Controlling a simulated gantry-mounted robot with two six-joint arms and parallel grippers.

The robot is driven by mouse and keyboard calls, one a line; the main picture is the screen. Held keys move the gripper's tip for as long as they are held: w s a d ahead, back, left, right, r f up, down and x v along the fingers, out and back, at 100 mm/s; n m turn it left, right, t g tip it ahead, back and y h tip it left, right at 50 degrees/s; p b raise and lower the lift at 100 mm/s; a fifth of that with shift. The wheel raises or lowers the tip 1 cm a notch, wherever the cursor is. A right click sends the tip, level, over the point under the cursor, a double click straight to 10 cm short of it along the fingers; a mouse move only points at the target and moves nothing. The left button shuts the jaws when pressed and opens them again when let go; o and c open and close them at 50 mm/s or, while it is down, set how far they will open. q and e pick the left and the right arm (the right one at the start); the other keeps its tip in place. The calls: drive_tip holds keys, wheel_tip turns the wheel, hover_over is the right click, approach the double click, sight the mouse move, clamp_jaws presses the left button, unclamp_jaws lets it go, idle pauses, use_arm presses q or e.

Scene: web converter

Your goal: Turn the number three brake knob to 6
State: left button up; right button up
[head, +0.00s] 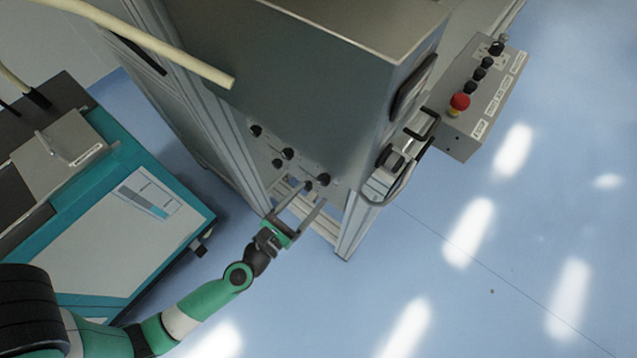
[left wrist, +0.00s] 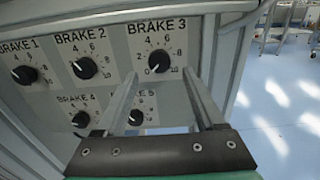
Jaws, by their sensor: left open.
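The number three brake knob (left wrist: 159,61) is a round black knob on a grey panel under the label BRAKE 3, with a printed scale. Its white mark appears to point to the lower left, near 0. It also shows in the head view (head: 323,179), at the right end of the upper knob row. My left gripper (left wrist: 160,78) is open, its two fingers reaching toward the panel just below and to either side of this knob. It appears empty; contact cannot be told. In the head view the left gripper (head: 309,195) is at the cabinet's lower front. My right gripper is not in view.
Knobs for brake 1 (left wrist: 24,75), brake 2 (left wrist: 84,68), brake 4 (left wrist: 82,119) and brake 5 (left wrist: 135,118) are close by. A control box with a red button (head: 460,101) is at the right. A teal machine (head: 120,220) stands left; blue floor is clear at right.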

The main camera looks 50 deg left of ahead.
sight(321, 183)
use_arm(q)
drive_tip(key=w, duration=0.2)
drive_tip(key=w+a, duration=0.1)
drive_tip(key=w, duration=0.1)
clamp_jaws()
